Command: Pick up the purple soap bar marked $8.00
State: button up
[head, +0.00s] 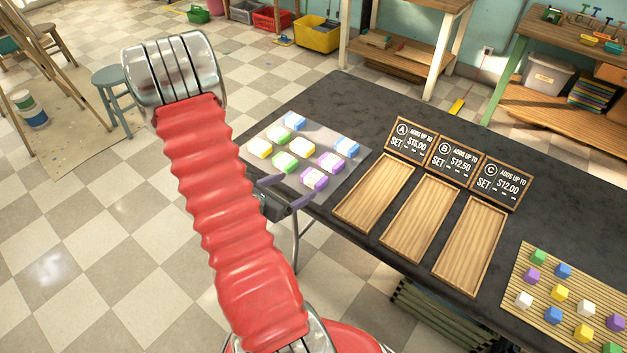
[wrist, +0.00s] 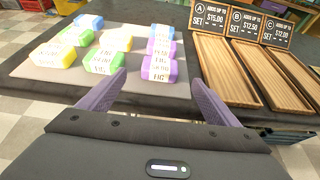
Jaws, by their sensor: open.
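Two purple-and-white soap bars lie at the near right of a grey mat (head: 352,182): a nearer purple bar (head: 314,179) and a farther purple bar (head: 330,163). In the wrist view the nearer purple bar (wrist: 158,69) is ahead between my fingers, with the farther purple bar (wrist: 160,48) behind it. Their printed labels are too small to read, so I cannot tell which is marked $8.00. My gripper (head: 286,190) is open and empty at the mat's near edge, short of the bars. Both purple fingers also show in the wrist view (wrist: 159,82).
Blue (head: 346,146), green (head: 285,162) and yellow (head: 259,148) bars share the mat. Right of it stand wooden trays (head: 374,194) with price signs (head: 410,140) behind. A slatted board (head: 540,310) with colored cubes lies at the far right of the black table (head: 400,260).

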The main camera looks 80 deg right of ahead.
aim_at(315, 175)
jog(key=shift+x, duration=2.05)
jog(key=shift+d, duration=0.1)
jog(key=shift+x, duration=2.55)
jog(key=shift+c, duration=0.3)
jog(key=c, duration=1.2)
jog(key=shift+o, duration=0.2)
jog(key=shift+r, duration=0.2)
notch_tip(315, 175, up, 10)
jog(key=shift+f, duration=0.2)
